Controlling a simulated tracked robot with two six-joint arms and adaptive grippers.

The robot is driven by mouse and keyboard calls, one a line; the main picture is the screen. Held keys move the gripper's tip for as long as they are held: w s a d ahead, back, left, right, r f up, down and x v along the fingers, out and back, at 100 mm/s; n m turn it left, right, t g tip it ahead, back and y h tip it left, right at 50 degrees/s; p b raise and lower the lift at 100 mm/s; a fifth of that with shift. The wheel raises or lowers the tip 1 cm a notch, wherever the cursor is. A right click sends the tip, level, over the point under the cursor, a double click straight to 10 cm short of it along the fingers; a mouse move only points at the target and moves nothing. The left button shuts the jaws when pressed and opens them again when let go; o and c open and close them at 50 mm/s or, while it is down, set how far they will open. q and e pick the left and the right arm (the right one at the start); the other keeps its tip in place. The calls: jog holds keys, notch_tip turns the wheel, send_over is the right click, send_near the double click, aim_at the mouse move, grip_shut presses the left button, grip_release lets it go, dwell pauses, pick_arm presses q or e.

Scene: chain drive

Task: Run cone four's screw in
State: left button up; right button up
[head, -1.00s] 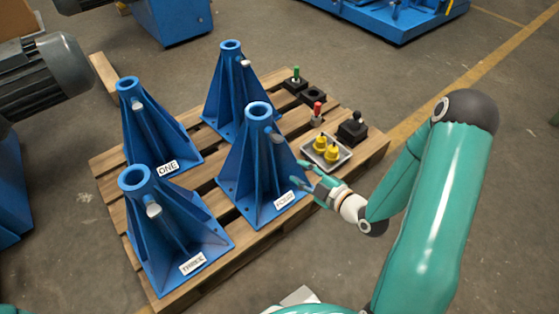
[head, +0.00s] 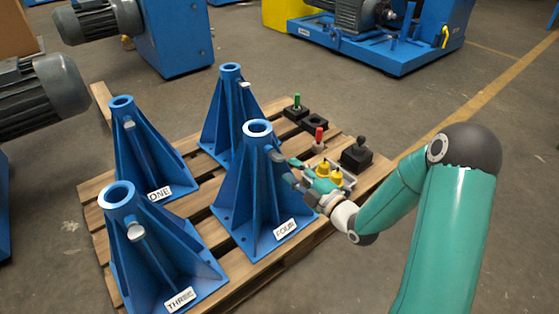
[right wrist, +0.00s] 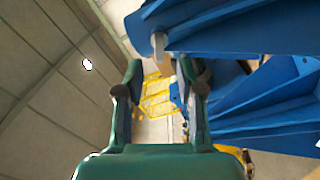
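Cone four (head: 262,200) is a blue ribbed stand with a round open top and a FOUR label, on the near right of the pallet. Its screw (head: 276,155) sticks out of the upper right side, partly hidden by my right gripper (head: 286,168). The gripper is beside that side, fingers pointing at the screw. In the right wrist view the two fingers (right wrist: 162,72) stand apart with nothing clearly between them. A grey screw (right wrist: 158,46) shows just beyond the fingertips, against the blue cone (right wrist: 220,25). My left gripper is not in view.
Cones one (head: 145,150) and three (head: 155,250) and another cone (head: 230,110) share the wooden pallet (head: 100,245). A tray with yellow parts (head: 330,170) lies behind my right gripper. Green-topped (head: 297,103), red-topped (head: 318,138) and black (head: 357,150) items stand at the pallet's right edge.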

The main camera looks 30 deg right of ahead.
aim_at(282, 161)
jog(key=w, duration=0.4)
jog(key=w+b, duration=0.1)
jog(key=w, duration=0.2)
jog(key=shift+w+a, duration=0.1)
jog(key=shift+a, duration=0.15)
grip_shut()
jog(key=shift+d, duration=0.1)
